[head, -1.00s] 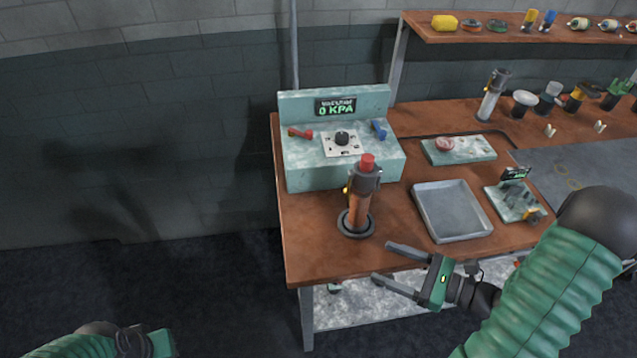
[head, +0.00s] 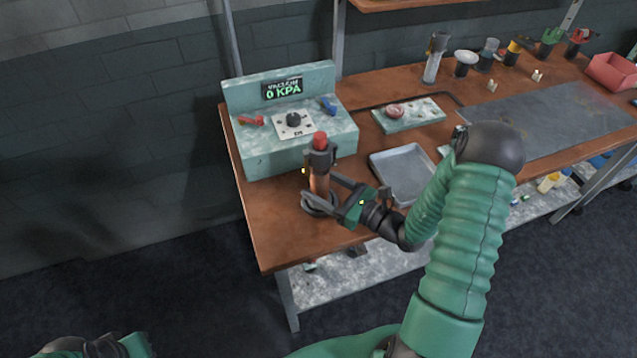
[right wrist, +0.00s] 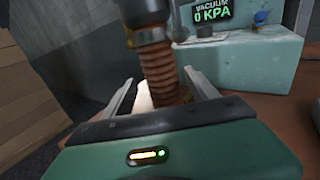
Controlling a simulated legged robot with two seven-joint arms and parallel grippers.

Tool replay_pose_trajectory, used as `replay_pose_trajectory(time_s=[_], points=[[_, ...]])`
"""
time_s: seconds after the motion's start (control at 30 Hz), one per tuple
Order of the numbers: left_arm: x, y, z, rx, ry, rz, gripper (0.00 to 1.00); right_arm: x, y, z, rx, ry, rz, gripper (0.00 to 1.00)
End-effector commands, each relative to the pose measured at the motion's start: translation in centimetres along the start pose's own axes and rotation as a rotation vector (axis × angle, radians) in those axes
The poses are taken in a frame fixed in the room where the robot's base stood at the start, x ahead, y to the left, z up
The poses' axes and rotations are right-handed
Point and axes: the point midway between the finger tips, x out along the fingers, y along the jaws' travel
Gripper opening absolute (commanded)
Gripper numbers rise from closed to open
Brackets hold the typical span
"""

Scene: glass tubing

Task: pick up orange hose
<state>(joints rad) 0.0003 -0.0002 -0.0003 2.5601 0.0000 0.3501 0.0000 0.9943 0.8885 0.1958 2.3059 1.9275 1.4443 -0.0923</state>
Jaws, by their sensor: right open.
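My right gripper (head: 322,189) is open at the hose's lower part. In the right wrist view the ribbed orange hose (right wrist: 158,72) rises between the two open fingers (right wrist: 157,95), with gaps on both sides. I cannot tell whether a finger touches it. My left arm shows at the bottom left of the head view, and its fingers cannot be made out.
The vacuum box (head: 290,135) reading 0 KPA stands just behind the hose. A grey tray (head: 404,174) lies to the right, partly behind my right arm. A flat plate (head: 408,114) and several tools stand farther back. The bench's front left corner (head: 268,258) is clear.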

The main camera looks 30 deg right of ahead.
Motion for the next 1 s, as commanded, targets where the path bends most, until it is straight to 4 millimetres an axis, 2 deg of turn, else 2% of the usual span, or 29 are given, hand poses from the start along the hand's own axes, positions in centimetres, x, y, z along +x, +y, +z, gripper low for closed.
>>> replay_pose_trajectory(time_s=[0.1, 0.3, 0.8, 1.0], points=[[-0.08, 0.02, -0.02, 0.001, 0.000, 0.000, 0.00, 1.25, -0.03, 0.02, -0.001, -0.001, -0.001, 0.67], [-0.05, 0.02, -0.02, 0.001, 0.000, 0.000, 0.00, 1.30, 0.04, 0.06, -0.002, -0.001, -0.002, 0.67], [-0.05, 0.02, -0.01, 0.000, 0.000, 0.000, 0.00, 1.26, -0.07, -0.02, -0.001, 0.000, -0.002, 0.02], [-0.05, 0.02, -0.02, 0.001, 0.000, 0.000, 0.00, 1.27, -0.12, 0.00, -0.002, 0.000, -0.003, 0.00]])
